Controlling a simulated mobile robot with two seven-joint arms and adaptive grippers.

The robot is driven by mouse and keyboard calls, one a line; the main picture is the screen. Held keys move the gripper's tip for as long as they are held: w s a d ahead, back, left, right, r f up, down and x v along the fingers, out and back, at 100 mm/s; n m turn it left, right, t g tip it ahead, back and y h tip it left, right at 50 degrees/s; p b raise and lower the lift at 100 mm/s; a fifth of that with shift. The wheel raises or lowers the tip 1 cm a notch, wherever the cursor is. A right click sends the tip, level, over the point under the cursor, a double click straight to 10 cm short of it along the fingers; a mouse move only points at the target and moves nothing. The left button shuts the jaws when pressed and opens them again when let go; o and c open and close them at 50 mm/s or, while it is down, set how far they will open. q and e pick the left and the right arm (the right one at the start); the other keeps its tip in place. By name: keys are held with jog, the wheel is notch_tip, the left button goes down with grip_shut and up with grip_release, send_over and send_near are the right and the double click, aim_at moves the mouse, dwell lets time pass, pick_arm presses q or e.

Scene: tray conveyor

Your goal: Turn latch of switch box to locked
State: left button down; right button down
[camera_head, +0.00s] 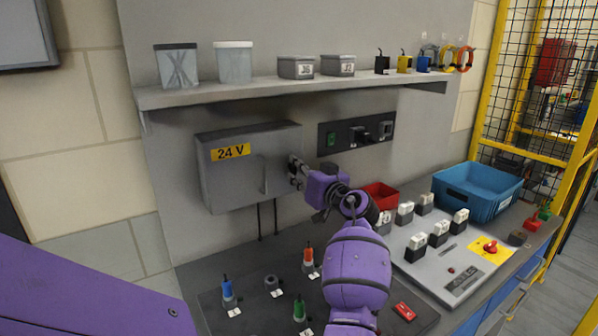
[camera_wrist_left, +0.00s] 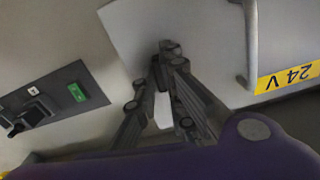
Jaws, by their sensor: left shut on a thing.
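The grey switch box (camera_head: 235,185) with a yellow 24 V label (camera_head: 230,152) hangs on the wall panel under the shelf. A bar handle (camera_head: 264,175) stands on its front, and it also shows in the left wrist view (camera_wrist_left: 250,50). My left gripper (camera_head: 296,169) is at the right part of the box front, with its fingertips shut on the latch. In the left wrist view the fingertips (camera_wrist_left: 170,50) meet at the box's edge. The latch itself is hidden behind the fingers, so I cannot tell its angle. My right gripper is not in view.
A shelf (camera_head: 290,92) with containers runs above the box. A dark switch panel (camera_head: 356,132) is just right of it. Below are a bench with coloured plugs, a red bin (camera_head: 380,196), a blue crate (camera_head: 478,191) and a control plate (camera_head: 460,262).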

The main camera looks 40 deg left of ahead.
pick_arm(q)
jog(key=m, duration=0.2)
jog(key=shift+m, duration=0.4)
jog(key=m, duration=0.2)
jog(key=shift+r+m, duration=0.15)
jog(key=shift+m, duration=0.15)
jog(key=m+p, duration=0.1)
jog(key=m, duration=0.1)
jog(key=shift+m, duration=0.4)
jog(key=m+p, duration=0.2)
jog(key=m, duration=0.5)
jog(key=shift+m, duration=0.6)
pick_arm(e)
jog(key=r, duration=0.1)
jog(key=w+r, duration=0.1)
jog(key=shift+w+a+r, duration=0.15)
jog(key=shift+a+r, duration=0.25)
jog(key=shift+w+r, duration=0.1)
pick_arm(q)
jog(key=c, duration=1.8)
grip_release()
jog(key=shift+c, duration=0.2)
